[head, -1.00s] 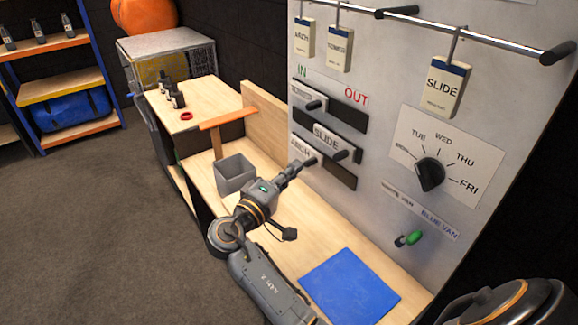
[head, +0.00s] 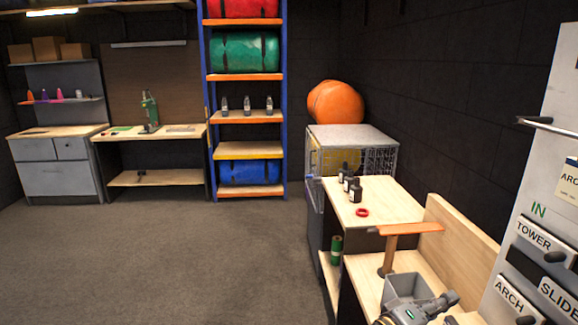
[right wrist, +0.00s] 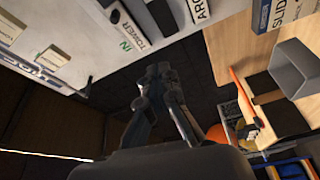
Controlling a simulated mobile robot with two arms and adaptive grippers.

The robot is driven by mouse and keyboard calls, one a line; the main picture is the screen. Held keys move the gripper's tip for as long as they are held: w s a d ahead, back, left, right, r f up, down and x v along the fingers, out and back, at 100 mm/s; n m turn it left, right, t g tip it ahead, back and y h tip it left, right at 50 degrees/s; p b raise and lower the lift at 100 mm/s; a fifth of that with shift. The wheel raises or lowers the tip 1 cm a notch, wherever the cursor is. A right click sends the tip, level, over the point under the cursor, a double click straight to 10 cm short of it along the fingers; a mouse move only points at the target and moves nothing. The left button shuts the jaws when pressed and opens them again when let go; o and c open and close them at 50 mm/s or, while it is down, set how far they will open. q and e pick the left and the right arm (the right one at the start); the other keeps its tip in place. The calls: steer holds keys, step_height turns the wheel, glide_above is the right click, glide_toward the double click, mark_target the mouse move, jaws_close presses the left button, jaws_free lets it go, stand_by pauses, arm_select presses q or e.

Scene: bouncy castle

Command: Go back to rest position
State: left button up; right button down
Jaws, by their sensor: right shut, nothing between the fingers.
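My right gripper (head: 448,299) shows at the bottom right of the head view, above the lower wooden worktop, close to the grey open bin (head: 408,288). Its fingers point up and to the right. In the right wrist view the right gripper (right wrist: 158,72) has its fingers together with nothing between them. Most of the right arm is cut off by the head view's lower edge. My left gripper is not in view.
A white panel (head: 540,210) with TOWER, ARCH and SLIDE labels stands at the right, with a rail. An orange-topped post (head: 410,229) rises behind the bin. The counter (head: 385,203) holds dark bottles and a red ring. Open floor (head: 180,260) lies left.

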steer(key=s+f+g+y, duration=0.1)
steer(key=s+f+y, duration=0.45)
steer(key=f, duration=0.35)
steer(key=s+f+g+y, duration=0.1)
steer(key=s+f+y, duration=0.4)
steer(key=f, duration=0.5)
steer(key=s+a+f+g+y, duration=0.1)
steer(key=s+a+f+y, duration=0.1)
steer(key=s+a+y, duration=0.5)
steer(key=s+a+f+g, duration=0.1)
steer(key=s+a, duration=0.3)
steer(key=s, duration=0.6)
step_height(320, 180, down, 29)
steer(key=s+g, duration=0.1)
steer(key=s, duration=0.1)
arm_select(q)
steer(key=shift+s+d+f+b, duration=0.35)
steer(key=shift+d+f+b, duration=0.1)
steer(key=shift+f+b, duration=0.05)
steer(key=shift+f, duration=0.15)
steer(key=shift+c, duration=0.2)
arm_select(e)
steer(key=s+d+f+g, duration=0.1)
steer(key=s+d+f, duration=0.2)
steer(key=s+f, duration=1.2)
steer(key=shift+s+g, duration=0.3)
steer(key=shift+s, duration=0.15)
